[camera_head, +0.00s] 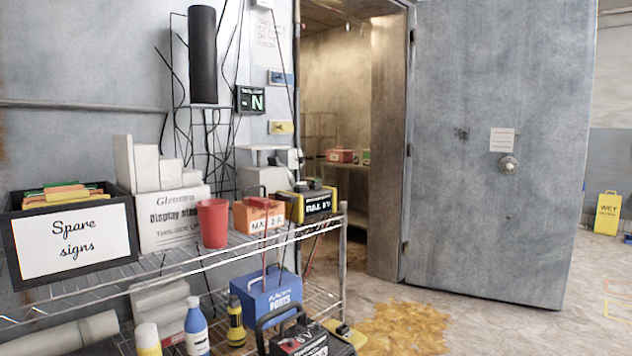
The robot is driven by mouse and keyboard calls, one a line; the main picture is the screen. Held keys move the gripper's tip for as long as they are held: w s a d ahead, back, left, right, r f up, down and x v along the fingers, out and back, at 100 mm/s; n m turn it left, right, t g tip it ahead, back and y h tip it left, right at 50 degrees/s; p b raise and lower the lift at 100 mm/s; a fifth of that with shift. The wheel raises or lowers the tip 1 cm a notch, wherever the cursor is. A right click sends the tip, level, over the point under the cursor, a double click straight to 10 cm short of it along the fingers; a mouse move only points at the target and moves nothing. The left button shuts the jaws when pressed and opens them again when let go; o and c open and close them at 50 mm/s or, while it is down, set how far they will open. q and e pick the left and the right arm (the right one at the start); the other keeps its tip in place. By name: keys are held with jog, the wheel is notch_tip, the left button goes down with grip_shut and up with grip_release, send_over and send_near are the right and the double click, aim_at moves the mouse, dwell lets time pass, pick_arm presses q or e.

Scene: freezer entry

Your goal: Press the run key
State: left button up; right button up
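I cannot make out a key marked run. A small black panel with a lit green "N" (250,99) is fixed on the wall left of the doorway. A blue label (281,78) is above and right of it, and a yellow label (281,127) is below. A yellow and black device (313,203) with dark lettering, too small to read surely, sits at the right end of the shelf top. Neither of my grippers is in view.
A wire shelf (180,259) holds a "Spare signs" box (73,244), a red cup (213,223) and an orange box (258,216). A heavy grey door (497,150) stands open. A brown-yellow stain (405,327) marks the floor; a yellow wet sign (608,212) stands far right.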

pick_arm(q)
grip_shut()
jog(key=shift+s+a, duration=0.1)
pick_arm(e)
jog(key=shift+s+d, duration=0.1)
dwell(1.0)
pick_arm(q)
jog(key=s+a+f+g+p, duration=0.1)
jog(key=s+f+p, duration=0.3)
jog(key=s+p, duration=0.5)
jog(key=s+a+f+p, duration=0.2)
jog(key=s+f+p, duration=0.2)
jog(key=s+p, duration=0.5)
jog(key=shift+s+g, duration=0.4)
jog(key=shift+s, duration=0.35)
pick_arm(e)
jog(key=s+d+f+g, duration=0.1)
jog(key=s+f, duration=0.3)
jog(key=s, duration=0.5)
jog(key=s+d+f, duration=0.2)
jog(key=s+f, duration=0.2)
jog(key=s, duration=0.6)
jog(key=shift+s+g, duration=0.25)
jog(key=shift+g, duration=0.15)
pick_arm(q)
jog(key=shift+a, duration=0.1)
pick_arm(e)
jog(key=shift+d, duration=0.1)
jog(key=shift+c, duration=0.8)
